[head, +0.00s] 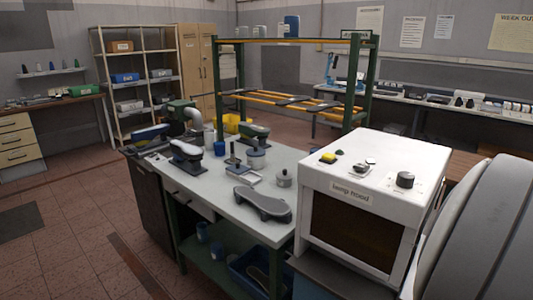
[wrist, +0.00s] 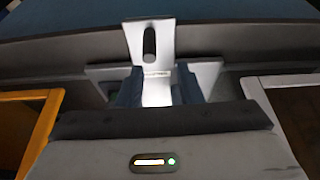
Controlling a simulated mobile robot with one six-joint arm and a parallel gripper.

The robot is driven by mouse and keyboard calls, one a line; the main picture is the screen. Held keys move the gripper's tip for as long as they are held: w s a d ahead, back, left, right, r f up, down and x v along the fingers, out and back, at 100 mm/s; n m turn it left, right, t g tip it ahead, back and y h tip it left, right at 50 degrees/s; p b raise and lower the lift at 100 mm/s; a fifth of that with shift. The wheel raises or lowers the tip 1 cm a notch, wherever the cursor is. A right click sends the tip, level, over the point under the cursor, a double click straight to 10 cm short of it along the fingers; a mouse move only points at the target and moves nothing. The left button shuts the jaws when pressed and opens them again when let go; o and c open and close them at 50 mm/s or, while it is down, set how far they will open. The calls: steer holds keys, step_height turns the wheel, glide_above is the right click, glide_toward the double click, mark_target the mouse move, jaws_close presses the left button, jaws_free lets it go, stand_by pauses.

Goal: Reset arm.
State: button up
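My gripper is not clearly seen in the head view, and no arm can be made out over the bench there. The wrist view is filled by close grey and dark parts. A grey housing with a lit white bar and a green light lies low in it. Above it is a pale upright bracket with a dark cylinder. I cannot pick out two fingertips among these parts, so whether my gripper is open or shut does not show. Nothing that is plainly held is visible.
A light-topped bench (head: 222,190) carries dark lasts, a grey sole-shaped piece (head: 262,204) and a small lidded pot (head: 284,178). A white lamp hood box (head: 335,187) stands at its right. A green rack (head: 370,85) is behind. Open tiled floor (head: 60,240) lies left.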

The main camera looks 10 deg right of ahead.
steer(key=w+a+r+n+y, duration=0.1)
steer(key=w+a+r+n, duration=0.2)
steer(key=w+a, duration=0.5)
steer(key=a+r+n+y, duration=0.1)
steer(key=a+r+n, duration=0.1)
steer(key=a, duration=0.9)
steer(key=s+a+r+n+y, duration=0.1)
steer(key=a+n, duration=0.3)
steer(key=a, duration=0.8)
steer(key=shift+s+r+n, duration=0.15)
steer(key=shift+r+n, duration=0.25)
steer(key=shift+r, duration=0.4)
